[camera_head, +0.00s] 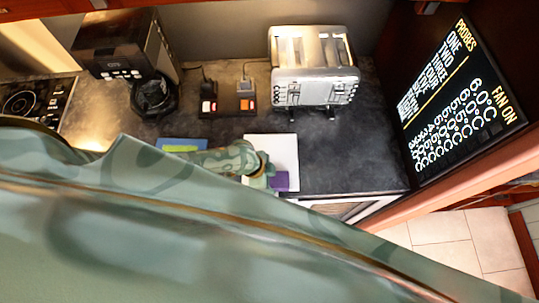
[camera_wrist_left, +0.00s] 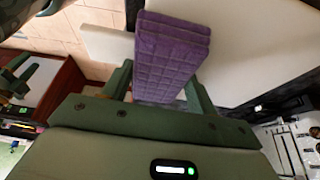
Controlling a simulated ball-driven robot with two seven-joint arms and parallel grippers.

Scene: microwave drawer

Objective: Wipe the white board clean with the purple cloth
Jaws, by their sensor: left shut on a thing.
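The white board (camera_head: 284,148) lies on the dark counter, with its lower part partly covered by my left arm and gripper. My left gripper (camera_head: 268,180) is over the board's lower part and is shut on the purple cloth (camera_head: 281,182). In the left wrist view the cloth (camera_wrist_left: 170,52) is a thick, quilted purple block between the two green fingers, with the white board (camera_wrist_left: 250,40) behind it. I cannot tell whether the cloth touches the board. No marks are clear on the visible part of the board. My right gripper cannot be made out.
A silver toaster (camera_head: 312,68) stands behind the board. A coffee maker (camera_head: 124,52) is at the back left, and a power strip (camera_head: 228,98) lies between them. A blue and yellow item (camera_head: 182,145) lies left of the board. Bare counter (camera_head: 345,155) extends right.

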